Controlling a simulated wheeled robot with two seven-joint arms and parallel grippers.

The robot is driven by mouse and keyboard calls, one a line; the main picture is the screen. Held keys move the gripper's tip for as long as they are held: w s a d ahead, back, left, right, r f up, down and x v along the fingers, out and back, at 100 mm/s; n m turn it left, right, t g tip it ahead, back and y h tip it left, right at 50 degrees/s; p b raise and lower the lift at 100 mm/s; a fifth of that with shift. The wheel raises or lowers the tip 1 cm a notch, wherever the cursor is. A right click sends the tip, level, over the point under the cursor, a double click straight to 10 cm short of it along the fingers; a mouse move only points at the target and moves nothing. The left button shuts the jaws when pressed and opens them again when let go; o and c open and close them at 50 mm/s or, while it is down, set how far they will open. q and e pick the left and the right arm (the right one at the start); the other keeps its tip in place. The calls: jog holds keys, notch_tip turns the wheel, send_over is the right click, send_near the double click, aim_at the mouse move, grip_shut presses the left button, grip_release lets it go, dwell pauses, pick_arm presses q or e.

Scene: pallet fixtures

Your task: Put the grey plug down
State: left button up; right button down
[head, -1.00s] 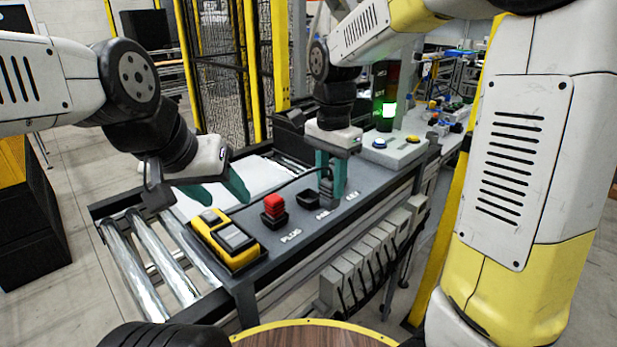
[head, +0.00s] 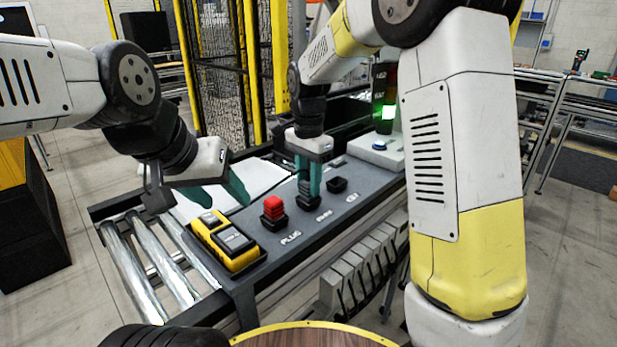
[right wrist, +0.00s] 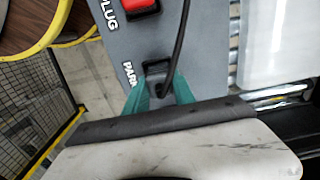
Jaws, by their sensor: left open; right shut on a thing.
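My right gripper (head: 309,188) is shut on the grey plug (head: 304,190), of which only a small dark part shows between the teal fingers. It is at the PARK socket (head: 309,203); I cannot tell whether the plug is in it or just above. In the right wrist view the gripper (right wrist: 160,88) points at the PARK socket (right wrist: 157,67), and a black cable (right wrist: 180,45) curves down to between the fingers. My left gripper (head: 222,195) is open and empty above the yellow device.
A red plug (head: 273,207) stands in the PLUG socket, left of PARK. The KEY socket (head: 337,184) on the right is empty. A button box (head: 380,152) stands behind.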

jog(key=shift+f, duration=0.15)
jog(key=c, duration=1.1)
grip_release()
jog(key=shift+o, duration=0.2)
notch_tip(320, 180, up, 12)
jog(key=s+d+f+n+t+y, duration=0.1)
jog(key=s+d+n+t, duration=0.2)
jog(key=s+d, duration=0.4)
jog(key=s+d+n+t+y, duration=0.1)
jog(key=s+d+n+t, duration=0.2)
jog(key=s, duration=1.1)
jog(key=d+n, duration=0.3)
jog(key=d, duration=0.1)
jog(key=shift+f+n, duration=0.3)
jog(key=shift+f, duration=0.05)
jog(key=shift+s+d, duration=0.1)
